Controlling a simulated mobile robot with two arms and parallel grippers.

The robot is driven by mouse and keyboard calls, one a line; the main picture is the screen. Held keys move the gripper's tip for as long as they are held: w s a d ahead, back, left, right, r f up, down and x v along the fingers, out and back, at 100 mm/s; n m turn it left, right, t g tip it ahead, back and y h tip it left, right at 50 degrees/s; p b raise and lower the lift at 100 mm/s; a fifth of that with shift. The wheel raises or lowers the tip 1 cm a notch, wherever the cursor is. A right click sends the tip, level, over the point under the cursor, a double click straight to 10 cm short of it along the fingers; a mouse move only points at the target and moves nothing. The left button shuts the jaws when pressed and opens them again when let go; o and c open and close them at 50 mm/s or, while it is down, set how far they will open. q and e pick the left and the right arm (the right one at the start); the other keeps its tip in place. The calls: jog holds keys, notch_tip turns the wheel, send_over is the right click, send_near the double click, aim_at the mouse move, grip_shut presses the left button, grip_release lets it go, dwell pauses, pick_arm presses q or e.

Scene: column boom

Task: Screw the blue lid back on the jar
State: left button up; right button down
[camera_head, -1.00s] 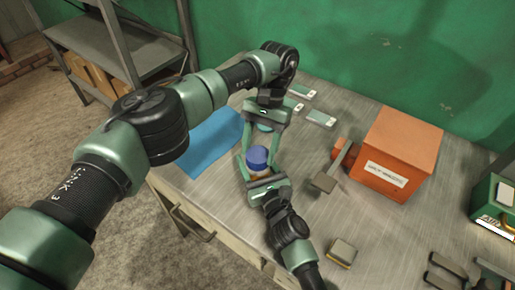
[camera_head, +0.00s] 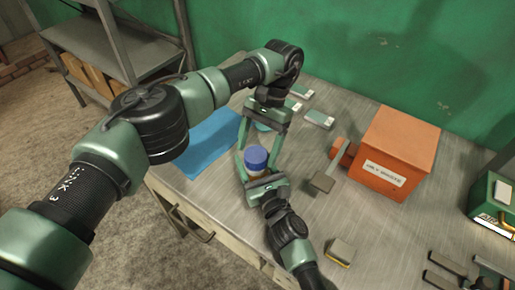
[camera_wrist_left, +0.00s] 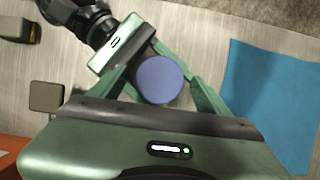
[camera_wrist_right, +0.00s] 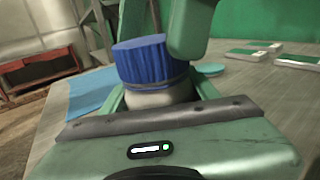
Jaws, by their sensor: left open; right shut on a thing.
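The blue lid (camera_head: 256,156) sits on top of the jar (camera_wrist_right: 158,97), whose whitish upper part shows below it in the right wrist view. My right gripper (camera_head: 257,172) is shut on the jar low down, from the front. My left gripper (camera_head: 257,150) comes from above and is open, with its fingers on either side of the lid. The lid (camera_wrist_left: 160,79) shows between those fingers in the left wrist view, with a gap on at least one side. How far the lid is threaded cannot be seen.
A blue mat (camera_head: 207,143) lies left of the jar. Small boxes (camera_head: 319,119) lie behind, near a flat teal disc (camera_wrist_right: 208,70). A sponge-like block (camera_head: 341,252) lies at front.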

pick_arm(q)
jog(key=shift+r, duration=1.95)
jog(key=shift+c, duration=0.5)
